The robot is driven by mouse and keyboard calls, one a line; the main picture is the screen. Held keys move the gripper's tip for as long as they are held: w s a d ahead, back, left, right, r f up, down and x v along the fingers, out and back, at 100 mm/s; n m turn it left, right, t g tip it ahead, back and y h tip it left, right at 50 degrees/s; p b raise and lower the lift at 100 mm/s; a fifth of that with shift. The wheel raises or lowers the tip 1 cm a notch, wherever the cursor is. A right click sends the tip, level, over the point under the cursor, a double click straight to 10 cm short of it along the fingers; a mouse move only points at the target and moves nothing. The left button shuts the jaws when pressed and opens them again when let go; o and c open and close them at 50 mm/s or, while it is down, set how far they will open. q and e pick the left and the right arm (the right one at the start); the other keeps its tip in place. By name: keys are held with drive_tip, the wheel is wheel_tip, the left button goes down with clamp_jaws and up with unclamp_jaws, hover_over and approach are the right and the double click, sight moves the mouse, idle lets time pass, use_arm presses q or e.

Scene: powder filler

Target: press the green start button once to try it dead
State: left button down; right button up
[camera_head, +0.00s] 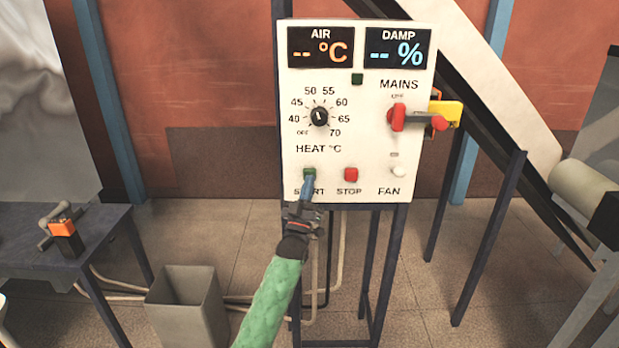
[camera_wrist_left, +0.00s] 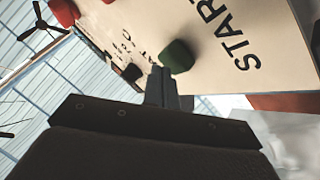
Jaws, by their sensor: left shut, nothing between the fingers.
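The green start button (camera_head: 310,174) is at the lower left of the white control panel (camera_head: 360,130), above the word START. It also shows in the left wrist view (camera_wrist_left: 176,57). My left gripper (camera_head: 307,186) is shut and empty, with its fingertips right at the button's lower edge. In the left wrist view the closed fingertips (camera_wrist_left: 160,72) lie beside the green button; I cannot tell whether they touch it. The AIR and DAMP displays show only dashes. The red mains switch (camera_head: 398,117) is at the panel's right, with a red and yellow piece (camera_head: 446,112) attached. My right gripper is not in view.
The red stop button (camera_head: 351,174) is close to the right of the start button. A heat dial (camera_head: 319,117) sits above. A grey bin (camera_head: 187,305) and a dark table (camera_head: 75,240) stand left.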

use_arm(q)
drive_tip(key=shift+w+b, duration=0.3)
drive_tip(key=shift+w, duration=0.2)
idle(0.5)
drive_tip(key=shift+s, duration=0.1)
idle(0.3)
drive_tip(key=shift+s, duration=0.9)
drive_tip(key=shift+p, duration=0.3)
drive_tip(key=shift+s+p, duration=0.65)
drive_tip(key=shift+s, duration=1.85)
